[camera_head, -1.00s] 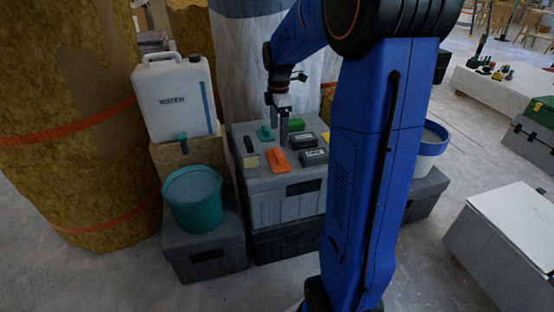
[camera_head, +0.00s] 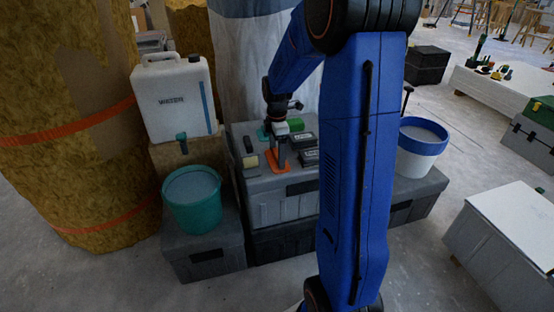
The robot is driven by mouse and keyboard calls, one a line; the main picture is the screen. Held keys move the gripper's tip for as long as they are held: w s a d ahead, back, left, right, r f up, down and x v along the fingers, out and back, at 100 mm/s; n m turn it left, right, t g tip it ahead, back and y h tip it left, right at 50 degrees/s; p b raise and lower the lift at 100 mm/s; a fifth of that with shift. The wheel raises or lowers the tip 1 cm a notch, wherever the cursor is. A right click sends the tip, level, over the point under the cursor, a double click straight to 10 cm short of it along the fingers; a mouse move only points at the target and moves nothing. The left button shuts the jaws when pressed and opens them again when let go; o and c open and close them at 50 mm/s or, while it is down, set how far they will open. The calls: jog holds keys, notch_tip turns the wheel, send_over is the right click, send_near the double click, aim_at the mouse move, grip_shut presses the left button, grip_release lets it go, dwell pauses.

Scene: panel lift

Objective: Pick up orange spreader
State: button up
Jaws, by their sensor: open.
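The orange spreader (camera_head: 284,169) lies on top of the grey tool case (camera_head: 262,205). Its near part shows; its far part is hidden behind my gripper. My gripper (camera_head: 277,157) points down at the spreader, with its fingertips very close to it. The jaws are open. I cannot tell whether the fingers touch the spreader or straddle it.
On the same case are a teal tool (camera_head: 261,133), a green block (camera_head: 296,125), dark boxes (camera_head: 308,158) and a dark-handled brush (camera_head: 248,146). A white water canister (camera_head: 174,100) and a teal bucket (camera_head: 193,199) stand left. A white-blue bucket (camera_head: 421,145) stands right.

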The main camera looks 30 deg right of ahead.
jog(key=c, duration=1.2)
jog(key=shift+r, duration=0.1)
notch_tip(320, 180, up, 10)
